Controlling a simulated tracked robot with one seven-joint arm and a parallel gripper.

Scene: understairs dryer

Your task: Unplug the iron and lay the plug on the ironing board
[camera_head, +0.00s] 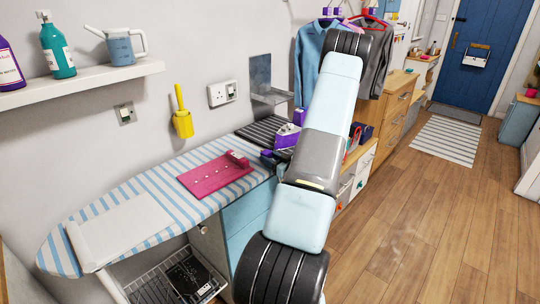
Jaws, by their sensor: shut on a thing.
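The ironing board (155,195) has a blue-and-white striped cover and runs from the lower left toward the middle. A purple and white object (287,136), possibly the iron, sits on a dark ribbed surface (262,131) at its far end, partly behind my arm. A white double wall socket (222,93) has a dark piece at its right side; I cannot tell whether this is a plug. A second wall fitting (125,113) is further left. I make out no cord. My arm crosses the middle, and my gripper is hidden, so its hold does not show.
A pink mat (212,177) with a small pink block (237,158) and a white folded piece (125,228) lie on the board. The wooden floor (430,210) at right is clear.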

